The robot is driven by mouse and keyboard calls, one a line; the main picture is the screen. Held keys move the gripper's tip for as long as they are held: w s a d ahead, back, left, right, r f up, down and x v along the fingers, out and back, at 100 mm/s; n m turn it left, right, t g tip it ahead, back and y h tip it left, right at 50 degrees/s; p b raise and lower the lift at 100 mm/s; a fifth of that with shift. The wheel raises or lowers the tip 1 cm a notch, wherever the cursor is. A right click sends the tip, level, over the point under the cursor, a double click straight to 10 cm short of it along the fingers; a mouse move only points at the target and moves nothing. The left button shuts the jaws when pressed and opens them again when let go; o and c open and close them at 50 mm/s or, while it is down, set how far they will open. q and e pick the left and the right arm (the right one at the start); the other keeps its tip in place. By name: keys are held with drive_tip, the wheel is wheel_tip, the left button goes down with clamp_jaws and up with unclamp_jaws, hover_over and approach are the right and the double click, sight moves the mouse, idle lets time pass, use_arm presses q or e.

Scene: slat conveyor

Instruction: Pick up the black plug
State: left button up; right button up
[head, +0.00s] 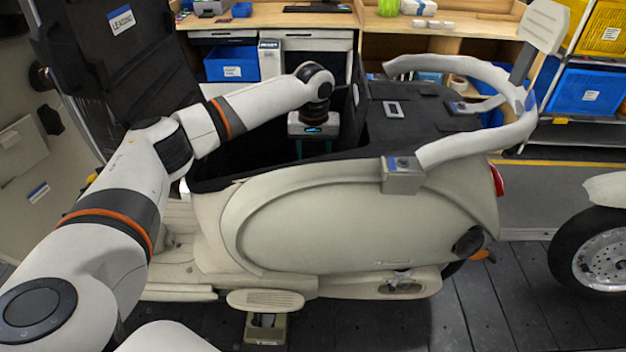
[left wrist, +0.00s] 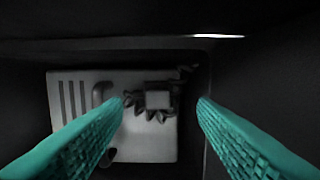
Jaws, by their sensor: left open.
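My left gripper (head: 313,148) reaches down into the open compartment of the cream scooter (head: 345,222), and the scooter's side hides its fingertips in the head view. In the left wrist view the two teal fingers of this gripper (left wrist: 160,101) are open and apart, with nothing held between them. Beyond them, a dark, jagged-edged piece with a grey square top (left wrist: 157,99) lies on a pale slotted panel (left wrist: 145,146). It may be the black plug, but the dim picture does not make this certain. My right gripper is not in view.
Dark compartment walls stand close around the fingers. The raised black seat (head: 125,60) is at the left, and a black cover (head: 425,112) with a pale grab rail (head: 470,70) is at the right. A workbench with a blue bin (head: 232,64) stands behind.

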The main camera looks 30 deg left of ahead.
use_arm(q)
wheel_tip(320, 180, down, 3)
drive_tip(key=shift+w+r, duration=0.15)
drive_tip(key=shift+r, duration=0.05)
drive_tip(key=shift+a+f+p, duration=0.1)
drive_tip(key=shift+f+p, duration=0.25)
drive_tip(key=f, duration=0.3)
drive_tip(key=shift+s+f+p, duration=0.25)
drive_tip(key=shift+f+p, duration=0.05)
drive_tip(key=shift+p, duration=0.1)
drive_tip(key=shift+w+f, duration=0.1)
drive_tip(key=shift+f, duration=0.25)
drive_tip(key=shift+c, duration=0.4)
drive_tip(key=c, duration=1)
drive_tip(key=shift+r, duration=0.15)
